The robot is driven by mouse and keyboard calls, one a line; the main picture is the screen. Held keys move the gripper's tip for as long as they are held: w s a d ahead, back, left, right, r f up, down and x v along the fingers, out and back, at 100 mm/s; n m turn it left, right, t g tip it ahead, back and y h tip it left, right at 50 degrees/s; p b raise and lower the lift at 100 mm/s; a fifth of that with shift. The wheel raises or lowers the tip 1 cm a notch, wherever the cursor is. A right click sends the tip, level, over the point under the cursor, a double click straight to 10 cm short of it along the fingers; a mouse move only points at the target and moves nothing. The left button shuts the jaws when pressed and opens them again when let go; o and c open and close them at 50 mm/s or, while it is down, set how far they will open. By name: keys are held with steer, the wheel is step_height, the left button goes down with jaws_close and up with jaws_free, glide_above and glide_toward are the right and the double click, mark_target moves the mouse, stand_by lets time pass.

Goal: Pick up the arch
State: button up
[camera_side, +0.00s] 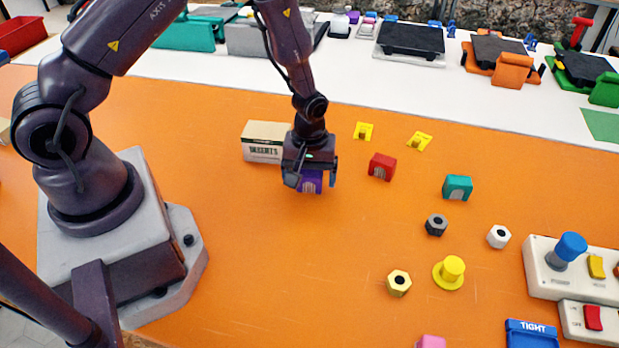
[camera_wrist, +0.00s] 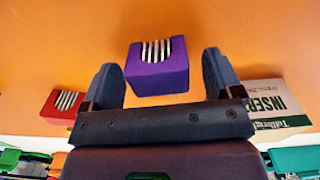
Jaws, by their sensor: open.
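A purple arch block (camera_wrist: 158,76) with a striped arched face sits in the wrist view between the two fingers of my gripper (camera_wrist: 160,84). The fingers are open, with orange showing between the block and each finger. In the side view my gripper (camera_side: 313,178) points down over the purple block (camera_side: 311,184), which is partly hidden by the fingers. Two similar arch blocks stand to the right, a red one (camera_side: 382,167) and a teal one (camera_side: 457,188). The red one also shows at the left of the wrist view (camera_wrist: 64,103).
A cardboard box (camera_side: 263,141) labelled on its side stands close to the left of my gripper. Yellow clips (camera_side: 363,131), hex nuts (camera_side: 437,225) and a yellow knob (camera_side: 450,272) lie to the right. The orange table is clear in front.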

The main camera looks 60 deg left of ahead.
steer(key=shift+f, duration=0.45)
steer(key=c, duration=1)
